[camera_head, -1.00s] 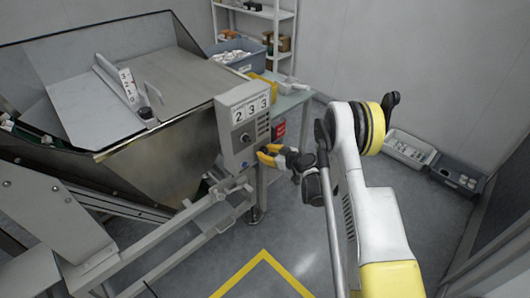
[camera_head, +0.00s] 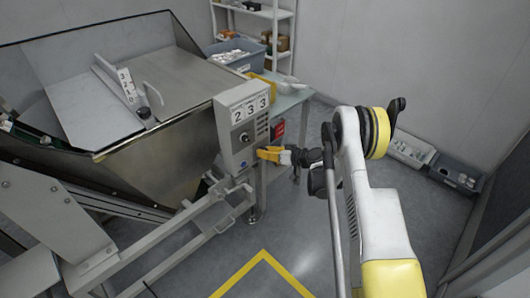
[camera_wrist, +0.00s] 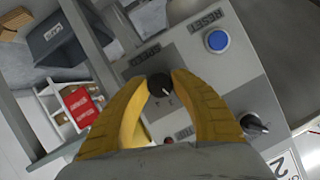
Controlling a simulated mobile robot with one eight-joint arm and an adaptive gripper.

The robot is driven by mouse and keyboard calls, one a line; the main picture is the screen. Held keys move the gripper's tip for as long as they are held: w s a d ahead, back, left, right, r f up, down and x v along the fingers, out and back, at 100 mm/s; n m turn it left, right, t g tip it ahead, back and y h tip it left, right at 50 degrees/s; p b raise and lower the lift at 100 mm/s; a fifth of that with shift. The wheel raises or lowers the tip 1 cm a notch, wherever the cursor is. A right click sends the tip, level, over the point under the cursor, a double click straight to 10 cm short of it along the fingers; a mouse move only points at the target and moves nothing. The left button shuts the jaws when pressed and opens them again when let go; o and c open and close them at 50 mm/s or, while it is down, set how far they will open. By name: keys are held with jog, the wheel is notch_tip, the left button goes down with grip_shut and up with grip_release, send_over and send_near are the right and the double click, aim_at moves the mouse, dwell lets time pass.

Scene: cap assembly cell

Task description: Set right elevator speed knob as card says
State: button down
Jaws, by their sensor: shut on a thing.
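A grey control panel (camera_head: 229,150) stands at the hopper's right corner. My gripper (camera_head: 262,154) is at the panel's lower right edge in the head view. In the wrist view my yellow fingers (camera_wrist: 160,84) are shut on a small black knob (camera_wrist: 160,86) with a light pointer mark.
A second black knob (camera_wrist: 254,124) and a blue button (camera_wrist: 217,40) are on the same panel. A red sign (camera_wrist: 80,106) hangs near the table. The steel hopper (camera_head: 150,165) stands left, a table (camera_head: 292,101) behind. Grey bins (camera_head: 456,175) lie on the floor at right.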

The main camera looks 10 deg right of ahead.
jog(key=shift+w+m+y, duration=0.1)
jog(key=shift+m+y, duration=0.5)
jog(key=shift+m, duration=0.3)
jog(key=c, duration=1)
grip_release()
jog(key=shift+a, duration=0.1)
jog(key=v, duration=1.2)
jog(key=shift+r, duration=0.15)
